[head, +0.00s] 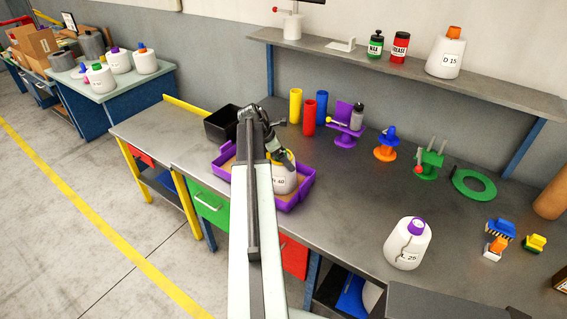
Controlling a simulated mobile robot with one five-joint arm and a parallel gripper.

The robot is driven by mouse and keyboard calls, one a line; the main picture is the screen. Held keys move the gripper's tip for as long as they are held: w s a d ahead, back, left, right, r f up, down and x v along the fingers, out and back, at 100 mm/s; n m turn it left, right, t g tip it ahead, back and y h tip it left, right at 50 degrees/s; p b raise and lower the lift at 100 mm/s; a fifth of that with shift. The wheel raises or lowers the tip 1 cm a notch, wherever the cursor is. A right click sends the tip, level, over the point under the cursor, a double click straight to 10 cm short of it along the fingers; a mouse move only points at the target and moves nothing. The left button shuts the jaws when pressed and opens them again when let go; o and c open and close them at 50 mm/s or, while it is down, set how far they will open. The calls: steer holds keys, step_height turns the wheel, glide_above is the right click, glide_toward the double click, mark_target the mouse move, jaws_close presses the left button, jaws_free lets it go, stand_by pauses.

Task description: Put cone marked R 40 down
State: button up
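The white cone marked R 40 (284,182) is upright in the purple tray (302,197), towards its right side. Its label is partly hidden by my arm; "40" is readable. My gripper (283,158) points down at the cone's top and appears shut on it, with a bit of yellow-green showing between the dark fingers. I cannot tell whether the cone's base touches the tray floor, which shows brown. My arm hides the middle of the tray.
A black bin (221,126) stands behind the tray at left. Yellow, red and blue tubes (309,117) and a purple stand (345,132) are behind it. A cone marked C 25 (408,243) stands at right. The bench between is clear.

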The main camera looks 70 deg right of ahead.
steer(key=o, duration=1.7)
steer(key=shift+r, duration=0.1)
steer(key=shift+r+p, duration=0.25)
steer(key=shift+p, duration=0.05)
steer(key=p+v, duration=1)
steer(key=v, duration=0.2)
steer(key=shift+f, duration=0.2)
